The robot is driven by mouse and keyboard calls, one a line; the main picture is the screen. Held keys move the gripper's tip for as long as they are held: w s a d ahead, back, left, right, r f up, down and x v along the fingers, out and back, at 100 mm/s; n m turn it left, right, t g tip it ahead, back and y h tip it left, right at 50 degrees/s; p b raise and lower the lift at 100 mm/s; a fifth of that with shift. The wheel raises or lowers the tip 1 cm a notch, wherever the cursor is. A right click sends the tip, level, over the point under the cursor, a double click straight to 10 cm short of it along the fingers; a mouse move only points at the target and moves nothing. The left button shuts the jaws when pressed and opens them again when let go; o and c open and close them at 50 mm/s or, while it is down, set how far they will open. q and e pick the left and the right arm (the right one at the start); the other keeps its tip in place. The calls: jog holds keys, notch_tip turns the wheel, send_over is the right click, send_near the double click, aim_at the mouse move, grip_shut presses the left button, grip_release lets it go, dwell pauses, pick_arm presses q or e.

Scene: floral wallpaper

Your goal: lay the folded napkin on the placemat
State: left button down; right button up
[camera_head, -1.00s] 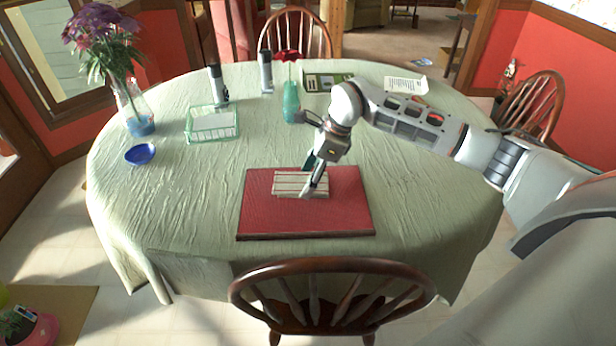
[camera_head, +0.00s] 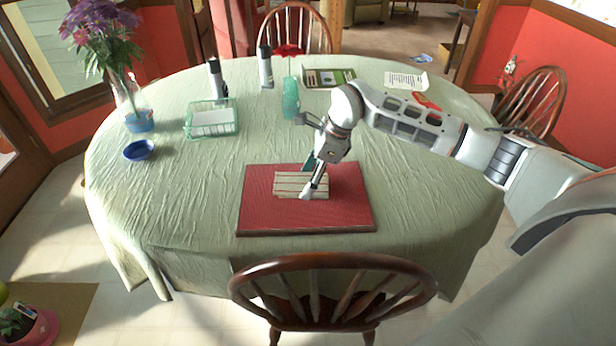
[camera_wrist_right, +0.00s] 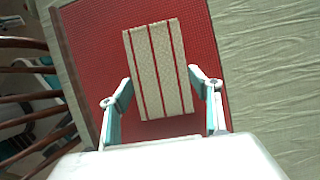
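The folded napkin (camera_head: 288,186) is cream with dark red stripes. It lies flat on the red placemat (camera_head: 265,222), on the mat's upper middle part in the head view. My right gripper (camera_head: 308,193) is low over the napkin's right part and hides some of it. In the right wrist view, the gripper (camera_wrist_right: 160,76) has its two fingers spread wide, one at each long side of the napkin (camera_wrist_right: 158,60). I cannot tell whether the fingertips touch the napkin's edges. The placemat (camera_wrist_right: 90,45) shows beneath. My left gripper is not in view.
The table (camera_head: 180,215) has a green cloth. A green basket (camera_head: 212,130), a blue bowl (camera_head: 139,150), a flower vase (camera_head: 138,120) and a teal vase (camera_head: 291,98) stand away from the mat. A wooden chair (camera_head: 333,265) is at the near edge. Cloth left of the mat is clear.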

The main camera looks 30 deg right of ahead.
jog(key=o, duration=0.9)
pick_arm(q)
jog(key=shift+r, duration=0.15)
pick_arm(e)
jog(key=shift+r, duration=0.15)
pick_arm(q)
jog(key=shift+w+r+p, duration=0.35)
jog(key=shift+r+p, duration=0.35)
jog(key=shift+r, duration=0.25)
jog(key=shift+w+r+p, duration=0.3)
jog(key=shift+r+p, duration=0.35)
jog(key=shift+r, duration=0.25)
pick_arm(e)
jog(key=shift+r, duration=1.95)
